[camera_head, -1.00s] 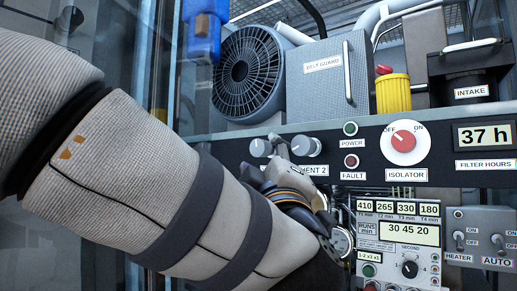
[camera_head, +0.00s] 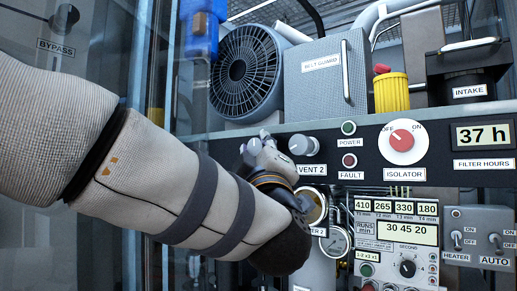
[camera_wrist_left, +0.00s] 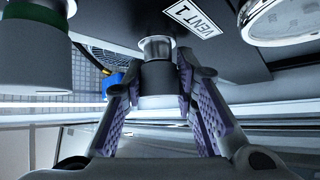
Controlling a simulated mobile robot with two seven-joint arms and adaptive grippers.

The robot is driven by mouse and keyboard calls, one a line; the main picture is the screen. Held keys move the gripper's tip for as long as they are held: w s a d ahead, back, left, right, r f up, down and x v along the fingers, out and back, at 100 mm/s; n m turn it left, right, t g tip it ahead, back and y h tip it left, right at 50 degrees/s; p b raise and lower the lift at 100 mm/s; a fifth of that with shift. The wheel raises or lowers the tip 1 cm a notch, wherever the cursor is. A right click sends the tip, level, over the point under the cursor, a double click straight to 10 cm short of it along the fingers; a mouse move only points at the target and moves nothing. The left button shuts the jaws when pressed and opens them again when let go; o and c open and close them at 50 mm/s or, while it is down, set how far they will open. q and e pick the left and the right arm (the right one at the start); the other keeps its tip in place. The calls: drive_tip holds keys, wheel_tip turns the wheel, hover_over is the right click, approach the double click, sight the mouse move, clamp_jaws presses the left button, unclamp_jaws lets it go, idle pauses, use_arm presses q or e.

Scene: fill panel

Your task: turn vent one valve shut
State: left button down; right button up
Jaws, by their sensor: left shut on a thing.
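The vent one valve is a small grey knob (camera_head: 251,147) at the left of the dark panel strip. In the left wrist view the same valve (camera_wrist_left: 156,82) stands between my fingers, beside the VENT 1 label (camera_wrist_left: 192,17). My left gripper (camera_head: 263,147) is shut on this knob, with one purple-padded finger on each side in the wrist view (camera_wrist_left: 158,88). In the head view the gripper partly covers the knob and hides its label. The similar vent two knob (camera_head: 304,146) is just to the right, above its VENT 2 label (camera_head: 311,170). My right gripper is not in view.
POWER and FAULT lamps (camera_head: 349,160) and a red isolator knob (camera_head: 402,138) lie to the right. Round gauges (camera_head: 336,240) sit below, close to my wrist. A fan (camera_head: 246,72) is above. A large grey cylinder (camera_wrist_left: 35,65) is beside the gripper.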

use_arm(q)
drive_tip(key=shift+m, duration=0.4)
drive_tip(key=c, duration=1.3)
unclamp_jaws()
drive_tip(key=a+v, duration=0.1)
drive_tip(key=v, duration=1.1)
drive_tip(key=shift+d+f, duration=0.15)
drive_tip(key=shift+d, duration=0.25)
